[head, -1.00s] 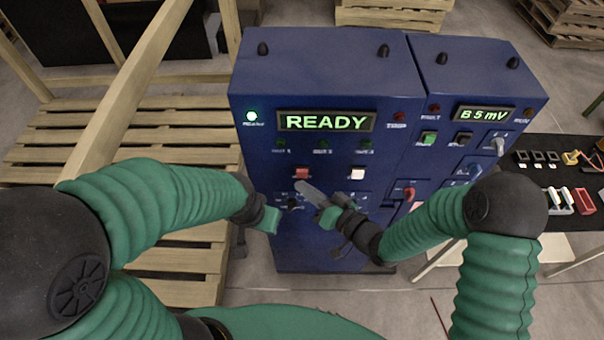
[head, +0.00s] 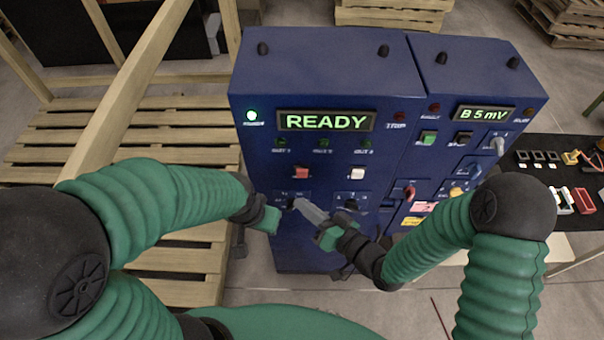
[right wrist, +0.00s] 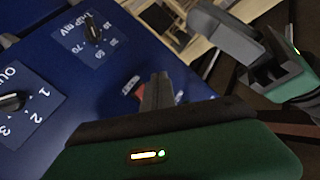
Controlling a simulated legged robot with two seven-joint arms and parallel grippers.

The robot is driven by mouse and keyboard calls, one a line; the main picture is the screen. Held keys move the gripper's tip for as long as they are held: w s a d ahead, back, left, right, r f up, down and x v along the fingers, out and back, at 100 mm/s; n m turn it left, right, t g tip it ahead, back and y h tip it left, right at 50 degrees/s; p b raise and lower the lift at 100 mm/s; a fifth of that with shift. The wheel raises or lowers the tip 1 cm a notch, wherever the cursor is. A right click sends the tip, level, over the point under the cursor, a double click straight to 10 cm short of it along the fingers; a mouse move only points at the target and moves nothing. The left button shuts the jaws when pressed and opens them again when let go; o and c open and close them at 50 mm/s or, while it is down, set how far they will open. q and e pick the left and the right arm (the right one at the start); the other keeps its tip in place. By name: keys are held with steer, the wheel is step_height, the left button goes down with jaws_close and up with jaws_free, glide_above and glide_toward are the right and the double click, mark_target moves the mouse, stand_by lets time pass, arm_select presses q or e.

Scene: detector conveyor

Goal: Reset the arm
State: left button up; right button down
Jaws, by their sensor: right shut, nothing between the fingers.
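The blue detector cabinet (head: 330,80) stands in front of me, its display (head: 326,121) reading READY and a green lamp (head: 252,115) lit. I cannot tell whether the right fingertips touch the panel.
A red button (head: 301,173) and a white button (head: 357,174) sit above the knobs. A black table (head: 535,178) with small parts stands right; a wooden pallet (head: 180,130) lies left.

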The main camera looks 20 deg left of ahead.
stand_by(0.6)
steer(key=w+d+f+h+b, duration=0.25)
steer(key=d+f+h, duration=0.2)
steer(key=d, duration=0.35)
steer(key=w+d+f+h+b, duration=0.25)
steer(key=d+f+h, duration=0.2)
steer(key=d, duration=0.35)
steer(key=s+d+m+g+h+b, duration=0.3)
steer(key=s+d+m+g+h, duration=0.1)
steer(key=s+d, duration=0.8)
steer(key=d+g+h, duration=0.1)
steer(key=d, duration=0.1)
steer(key=shift+s+d+m, duration=0.2)
steer(key=shift+d+m, duration=0.2)
steer(key=shift+s+r, duration=0.1)
steer(key=shift+d, duration=0.1)
